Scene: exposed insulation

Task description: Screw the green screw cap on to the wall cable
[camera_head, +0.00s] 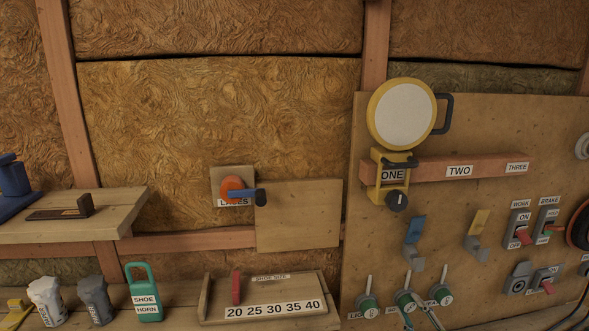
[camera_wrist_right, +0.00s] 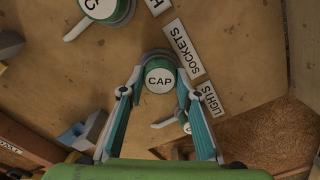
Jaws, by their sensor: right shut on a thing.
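A green cap with a white face marked CAP (camera_wrist_right: 160,79) sits between the fingertips of my right gripper (camera_wrist_right: 158,84). The gripper is shut on its sides, and the cap faces the wrist camera. A grey rounded part shows just behind the cap's far edge. How the cap and the wall cable meet behind it is hidden. In the head view, my right gripper's teal fingers (camera_head: 420,311) reach up from the bottom edge to the middle green cap (camera_head: 404,299) on the board. My left gripper is not in view.
Similar green-and-grey fittings stand on both sides, at left (camera_head: 368,306) and right (camera_head: 441,294), close to the fingers. SOCKETS (camera_wrist_right: 184,50) and LIGHTS (camera_wrist_right: 206,99) labels lie beside the cap. Blue and yellow switches (camera_head: 414,235) are above. A shelf (camera_head: 140,195) juts out at left.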

